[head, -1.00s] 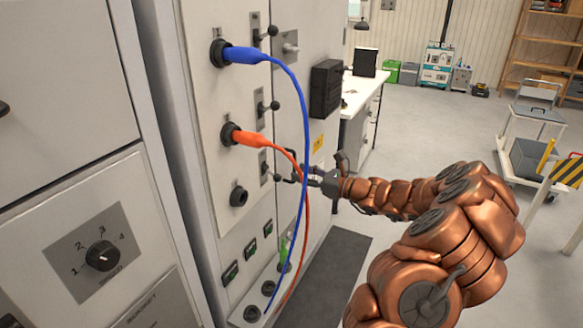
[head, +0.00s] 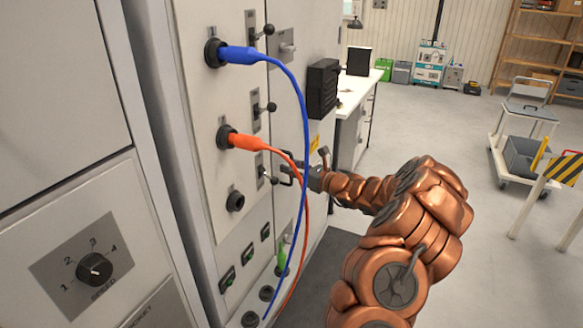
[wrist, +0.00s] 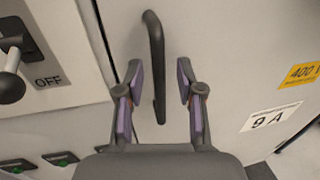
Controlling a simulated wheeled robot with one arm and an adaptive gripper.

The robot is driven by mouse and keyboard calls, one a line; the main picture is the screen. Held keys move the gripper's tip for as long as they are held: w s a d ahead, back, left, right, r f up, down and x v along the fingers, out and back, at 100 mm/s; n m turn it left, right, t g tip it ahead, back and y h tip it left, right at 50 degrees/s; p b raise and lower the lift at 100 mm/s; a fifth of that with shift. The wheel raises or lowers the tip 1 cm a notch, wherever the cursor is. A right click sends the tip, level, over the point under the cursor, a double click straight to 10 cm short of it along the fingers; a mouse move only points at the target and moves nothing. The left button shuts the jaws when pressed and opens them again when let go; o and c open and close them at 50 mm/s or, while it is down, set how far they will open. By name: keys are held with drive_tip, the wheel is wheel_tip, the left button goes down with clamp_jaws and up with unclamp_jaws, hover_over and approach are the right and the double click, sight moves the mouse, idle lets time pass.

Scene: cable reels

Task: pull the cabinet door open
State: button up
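The cabinet door (head: 287,93) is the pale panel right of the switch and socket strip. It looks shut. Its black upright bar handle (wrist: 156,62) shows in the wrist view, near the door's left edge. My gripper (wrist: 160,78) is open, with one finger on each side of the handle and a visible gap to the bar on both sides. In the head view my gripper (head: 297,178) is at the door front, partly hidden behind the hanging cables.
A black box (head: 322,88) sits on the cabinet. A trolley (head: 523,150) and striped barrier (head: 560,168) stand right. The floor between is clear.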

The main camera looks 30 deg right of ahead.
clamp_jaws()
idle(0.3)
idle(0.5)
